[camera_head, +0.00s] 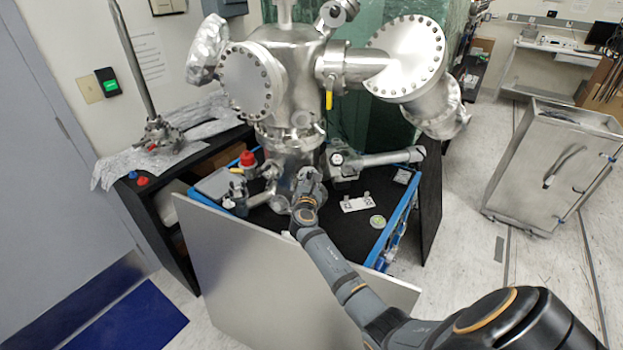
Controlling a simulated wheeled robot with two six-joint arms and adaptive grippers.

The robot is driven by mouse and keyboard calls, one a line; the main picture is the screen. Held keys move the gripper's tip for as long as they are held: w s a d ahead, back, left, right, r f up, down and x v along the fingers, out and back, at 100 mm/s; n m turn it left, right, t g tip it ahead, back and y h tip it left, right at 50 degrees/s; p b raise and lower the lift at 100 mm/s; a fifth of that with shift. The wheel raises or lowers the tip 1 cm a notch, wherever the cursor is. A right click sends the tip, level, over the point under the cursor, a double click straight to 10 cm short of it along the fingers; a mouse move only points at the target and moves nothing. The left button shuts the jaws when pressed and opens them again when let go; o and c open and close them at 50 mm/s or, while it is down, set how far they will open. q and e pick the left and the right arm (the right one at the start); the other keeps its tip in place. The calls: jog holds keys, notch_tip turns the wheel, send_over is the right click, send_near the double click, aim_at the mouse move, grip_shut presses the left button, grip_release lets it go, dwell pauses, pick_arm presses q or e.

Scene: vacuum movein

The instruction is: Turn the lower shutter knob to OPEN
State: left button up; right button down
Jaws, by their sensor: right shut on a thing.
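The steel vacuum chamber (288,140) stands upright on a black-topped bench (345,222). My right arm comes in from the lower right. My right gripper (307,180) is at the front of the chamber's lower part and is shut on the lower shutter knob. The gripper hides the knob, so its turn and any OPEN marking cannot be read. My left gripper is not in view.
A long metal tube (378,158) juts right from the chamber, just beside my right gripper. A red knob (247,159) stands to the left. A small white bracket (357,203) and a green-labelled round item (377,221) lie on the bench.

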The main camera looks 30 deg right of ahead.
jog(key=m+g, duration=0.1)
jog(key=m+g+h, duration=0.1)
jog(key=m, duration=0.1)
jog(key=m+g, duration=0.1)
jog(key=shift+w+a+r+m+g+h+b, duration=0.1)
jog(key=shift+w+a+m+g+h+b, duration=0.2)
jog(key=shift+g+h, duration=0.1)
jog(key=shift+w+r+m+g+h+b, duration=0.15)
jog(key=shift+m+g+b, duration=0.2)
jog(key=shift+m+g, duration=0.8)
jog(key=shift+w+r+m+g+h+b, duration=0.15)
jog(key=shift+m+g+b, duration=0.15)
jog(key=shift+m+g, duration=0.85)
jog(key=shift+s, duration=0.1)
jog(key=c, duration=1.1)
grip_release()
jog(key=shift+o, duration=0.2)
jog(key=shift+a, duration=0.15)
jog(key=v, duration=1.1)
jog(key=shift+a+r, duration=0.2)
jog(key=shift+a, duration=0.05)
